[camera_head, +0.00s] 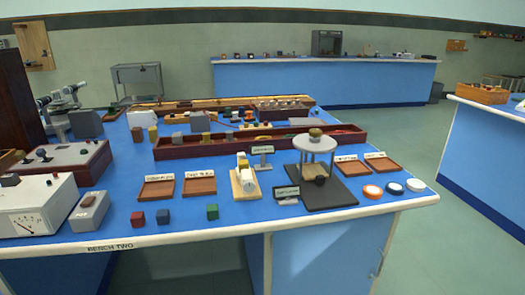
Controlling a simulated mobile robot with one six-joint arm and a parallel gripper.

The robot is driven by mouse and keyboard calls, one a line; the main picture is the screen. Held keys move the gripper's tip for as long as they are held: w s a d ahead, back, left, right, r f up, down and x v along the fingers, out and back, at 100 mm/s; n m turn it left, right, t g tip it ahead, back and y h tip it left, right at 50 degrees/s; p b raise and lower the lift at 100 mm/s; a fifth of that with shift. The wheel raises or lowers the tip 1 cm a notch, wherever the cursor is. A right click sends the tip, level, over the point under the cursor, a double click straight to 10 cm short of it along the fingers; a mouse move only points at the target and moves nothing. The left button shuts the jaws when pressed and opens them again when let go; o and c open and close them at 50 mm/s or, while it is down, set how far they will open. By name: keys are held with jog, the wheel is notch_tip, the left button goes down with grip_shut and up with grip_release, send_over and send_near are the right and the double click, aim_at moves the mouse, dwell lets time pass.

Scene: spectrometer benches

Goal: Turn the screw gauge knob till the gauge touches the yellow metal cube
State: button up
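No gripper or arm of mine shows in the head view. A small white and cream instrument (244,174) stands on a wooden base at the middle of the near bench; it may be the screw gauge, but its knob and jaws are too small to make out. To its right, a round-topped grey stand (315,145) on a dark board carries a small brownish-yellow piece (315,133). I cannot tell whether that piece is the yellow metal cube. No clear gap or contact between a gauge and a yellow cube can be made out.
The blue bench (170,222) holds red, dark blue and green cubes near its front edge. Shallow brown trays (199,187) flank the instruments. A long dark red box (185,150) lies behind. Several round discs (394,188) sit at right. A meter (34,205) stands at left.

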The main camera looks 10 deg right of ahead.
grip_shut()
jog(key=shift+s, duration=0.1)
dwell(0.4)
